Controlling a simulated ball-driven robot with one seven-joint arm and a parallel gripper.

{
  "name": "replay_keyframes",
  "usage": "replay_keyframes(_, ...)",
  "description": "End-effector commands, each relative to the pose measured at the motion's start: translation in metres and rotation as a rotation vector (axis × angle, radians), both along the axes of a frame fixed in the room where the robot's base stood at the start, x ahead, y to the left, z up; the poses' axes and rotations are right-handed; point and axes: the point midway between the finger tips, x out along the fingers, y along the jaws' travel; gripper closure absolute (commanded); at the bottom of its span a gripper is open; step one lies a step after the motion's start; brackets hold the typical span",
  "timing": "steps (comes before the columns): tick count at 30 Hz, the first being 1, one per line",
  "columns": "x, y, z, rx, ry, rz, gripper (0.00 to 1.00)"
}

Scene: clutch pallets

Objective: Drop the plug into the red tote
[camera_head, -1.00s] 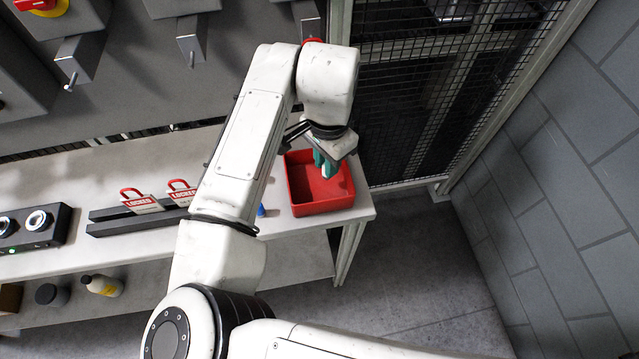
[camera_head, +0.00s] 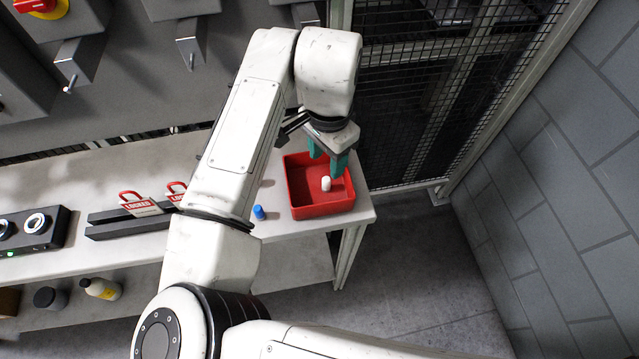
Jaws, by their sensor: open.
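The red tote (camera_head: 322,210) stands on the right end of the grey bench. A small white plug (camera_head: 326,184) shows inside the tote, below my gripper and apart from its fingers. My gripper (camera_head: 327,168), with green fingers, is open over the tote's back part. Its fingers are spread with nothing between them.
A small blue cylinder (camera_head: 259,212) stands on the bench left of the tote. Red padlocks (camera_head: 140,205) labelled LOCKED sit in a dark rack farther left, beside a black box (camera_head: 34,230) with round sockets. A mesh fence (camera_head: 430,100) rises behind on the right.

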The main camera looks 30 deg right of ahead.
Motion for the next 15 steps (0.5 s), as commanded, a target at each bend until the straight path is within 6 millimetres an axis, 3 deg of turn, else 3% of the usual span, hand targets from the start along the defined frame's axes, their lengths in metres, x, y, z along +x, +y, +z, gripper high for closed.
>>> replay_keyframes(9, 0.000, 0.000, 0.059, 0.002, -0.003, -0.002, 0.50)
replay_keyframes(15, 0.000, 0.000, 0.080, 0.000, 0.000, -0.001, 0.50)
